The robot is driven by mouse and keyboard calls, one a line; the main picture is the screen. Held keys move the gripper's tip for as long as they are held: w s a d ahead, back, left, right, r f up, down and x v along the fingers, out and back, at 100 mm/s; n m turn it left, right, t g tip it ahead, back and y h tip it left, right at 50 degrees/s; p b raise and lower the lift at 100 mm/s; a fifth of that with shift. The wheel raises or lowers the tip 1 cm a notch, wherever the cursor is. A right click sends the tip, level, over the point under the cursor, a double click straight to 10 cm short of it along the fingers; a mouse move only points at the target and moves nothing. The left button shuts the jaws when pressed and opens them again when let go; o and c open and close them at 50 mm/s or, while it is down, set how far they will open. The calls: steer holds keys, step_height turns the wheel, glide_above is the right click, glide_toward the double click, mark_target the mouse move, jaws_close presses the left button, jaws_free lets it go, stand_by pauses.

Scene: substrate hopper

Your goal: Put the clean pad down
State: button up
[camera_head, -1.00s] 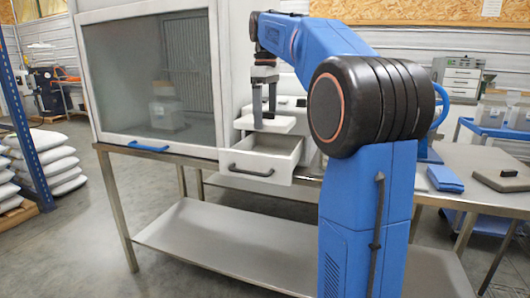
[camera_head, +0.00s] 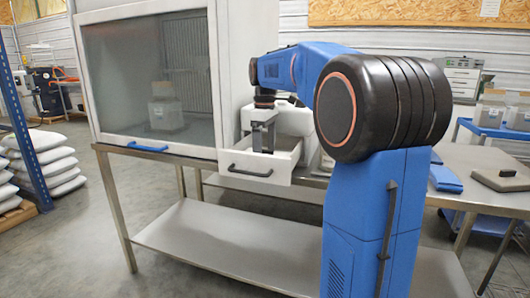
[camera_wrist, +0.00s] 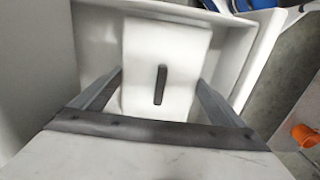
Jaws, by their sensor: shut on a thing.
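The clean pad (camera_wrist: 150,45) is a white flat block with a dark slot or bar in its middle, seen in the wrist view. My gripper (camera_wrist: 160,82) is shut on it, one finger at each side. In the head view my gripper (camera_head: 263,148) points down into the open white drawer (camera_head: 256,176). The pad is hidden there behind the drawer's front. In the wrist view the pad is inside the drawer's walls (camera_wrist: 240,55). I cannot tell whether it touches the drawer's floor.
A glass-fronted cabinet (camera_head: 150,80) stands left of the drawer on a steel table. An orange object (camera_wrist: 303,134) shows at the wrist view's right edge.

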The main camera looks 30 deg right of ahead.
steer(key=o, duration=0.8)
steer(key=shift+f, duration=0.15)
steer(key=shift+c, duration=0.2)
step_height(320, 180, up, 12)
stand_by(0.5)
